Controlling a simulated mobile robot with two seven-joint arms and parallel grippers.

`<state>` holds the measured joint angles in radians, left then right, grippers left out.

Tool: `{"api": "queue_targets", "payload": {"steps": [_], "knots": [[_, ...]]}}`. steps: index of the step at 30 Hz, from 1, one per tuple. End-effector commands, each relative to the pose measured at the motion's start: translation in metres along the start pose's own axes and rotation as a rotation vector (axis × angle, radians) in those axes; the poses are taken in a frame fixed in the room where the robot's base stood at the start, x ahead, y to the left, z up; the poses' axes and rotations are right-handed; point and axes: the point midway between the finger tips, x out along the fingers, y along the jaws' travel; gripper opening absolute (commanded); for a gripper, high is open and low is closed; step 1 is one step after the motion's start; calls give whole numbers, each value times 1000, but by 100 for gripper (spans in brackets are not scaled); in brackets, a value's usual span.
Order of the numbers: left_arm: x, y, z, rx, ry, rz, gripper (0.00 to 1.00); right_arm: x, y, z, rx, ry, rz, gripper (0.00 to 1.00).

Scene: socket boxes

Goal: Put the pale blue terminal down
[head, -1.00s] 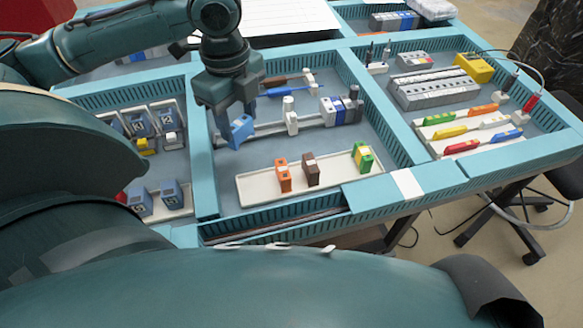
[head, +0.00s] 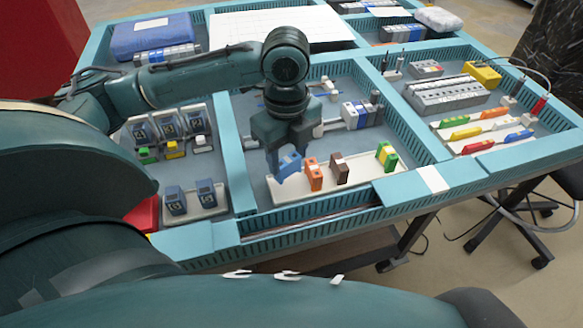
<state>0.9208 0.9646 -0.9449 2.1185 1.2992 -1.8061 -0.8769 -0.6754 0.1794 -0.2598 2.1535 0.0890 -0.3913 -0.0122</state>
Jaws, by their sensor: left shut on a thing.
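My left gripper (head: 276,158) points down in the head view and is shut on the pale blue terminal (head: 290,166). The terminal is tilted and sits over the left end of a white tray (head: 320,190), close beside an orange terminal (head: 313,175). I cannot tell whether it touches the tray. A brown terminal (head: 339,168) and a green and yellow terminal (head: 387,156) stand upright further right on the tray. My right gripper is out of view.
A rail (head: 340,122) with grey and blue terminals (head: 356,115) lies behind the tray, partly hidden by my gripper. Blue devices (head: 188,198) fill the left compartment. Colored tools (head: 470,131) lie in the right one. Turquoise dividers (head: 236,160) separate the compartments.

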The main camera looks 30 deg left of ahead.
Motion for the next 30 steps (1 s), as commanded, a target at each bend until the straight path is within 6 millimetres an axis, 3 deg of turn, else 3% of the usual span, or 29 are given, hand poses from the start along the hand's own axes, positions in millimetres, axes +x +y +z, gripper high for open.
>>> {"api": "queue_targets", "payload": {"steps": [9, 20, 21, 24, 30], "knots": [[38, 1, 0, 0, -1, 3, 19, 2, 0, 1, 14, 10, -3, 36], [40, 1, 0, 0, -1, 2, 19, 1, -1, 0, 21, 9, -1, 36], [40, 1, 0, 0, -1, 1, 50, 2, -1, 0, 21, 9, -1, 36], [40, 0, 0, 0, -1, 1, 55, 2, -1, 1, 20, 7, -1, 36], [40, 0, 0, 0, -1, 0, 55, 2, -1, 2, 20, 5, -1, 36]]}}
